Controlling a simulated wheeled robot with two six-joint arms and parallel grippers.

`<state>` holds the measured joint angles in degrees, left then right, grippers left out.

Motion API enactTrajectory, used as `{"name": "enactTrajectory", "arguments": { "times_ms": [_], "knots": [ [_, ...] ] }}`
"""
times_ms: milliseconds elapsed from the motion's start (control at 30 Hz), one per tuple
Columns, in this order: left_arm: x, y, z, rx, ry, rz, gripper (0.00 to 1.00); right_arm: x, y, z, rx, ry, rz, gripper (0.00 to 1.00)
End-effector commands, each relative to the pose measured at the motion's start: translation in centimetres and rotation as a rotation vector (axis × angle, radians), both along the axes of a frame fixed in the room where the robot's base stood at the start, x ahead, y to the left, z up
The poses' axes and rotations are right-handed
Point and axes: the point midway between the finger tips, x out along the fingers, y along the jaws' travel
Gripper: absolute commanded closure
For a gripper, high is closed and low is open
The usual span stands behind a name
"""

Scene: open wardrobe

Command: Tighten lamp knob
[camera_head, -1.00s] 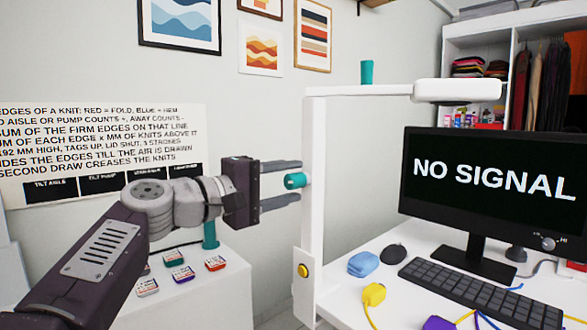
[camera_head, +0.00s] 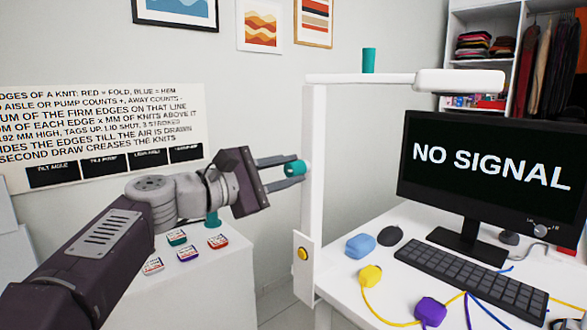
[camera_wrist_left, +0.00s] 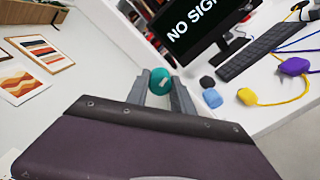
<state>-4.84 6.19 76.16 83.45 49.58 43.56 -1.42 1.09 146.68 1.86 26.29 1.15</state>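The lamp is a white post (camera_head: 315,130) with a horizontal arm and a white head (camera_head: 459,81). A teal knob (camera_head: 295,168) sticks out of the left side of the post. My left gripper (camera_head: 292,173) has its two grey fingers on either side of this knob, tilted. In the left wrist view the teal knob (camera_wrist_left: 160,80) sits between the fingertips, which appear to press on both sides of it. Another teal knob (camera_head: 369,60) stands upright on top of the lamp arm. My right gripper is not in view.
A monitor (camera_head: 490,170), keyboard (camera_head: 470,280), mouse (camera_head: 389,235), blue block (camera_head: 360,245), yellow plug (camera_head: 370,275) and purple plug (camera_head: 430,311) are on the white desk. Left, a white cabinet (camera_head: 215,275) bears several small boxes and a teal post (camera_head: 212,218).

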Motion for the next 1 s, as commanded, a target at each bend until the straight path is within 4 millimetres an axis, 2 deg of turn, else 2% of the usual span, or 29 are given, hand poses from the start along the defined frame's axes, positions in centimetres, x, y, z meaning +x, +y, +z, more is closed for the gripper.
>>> {"name": "enactTrajectory", "arguments": {
  "times_ms": [33,67,233,333,1000],
  "knots": [
    [0.0,0.0,0.0,0.0,0.0,0.0,0.95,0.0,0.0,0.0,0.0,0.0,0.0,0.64],
    [0.0,0.0,0.0,0.0,0.0,0.0,1.0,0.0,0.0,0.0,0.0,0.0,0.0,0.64],
    [0.0,0.0,-0.1,0.005,-0.006,0.0,1.0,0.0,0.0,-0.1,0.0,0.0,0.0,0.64],
    [0.0,0.0,-0.3,0.039,-0.053,0.0,1.0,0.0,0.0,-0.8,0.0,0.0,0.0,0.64],
    [0.1,0.0,-0.3,0.426,-0.588,0.001,1.0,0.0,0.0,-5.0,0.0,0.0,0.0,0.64]
  ]
}}
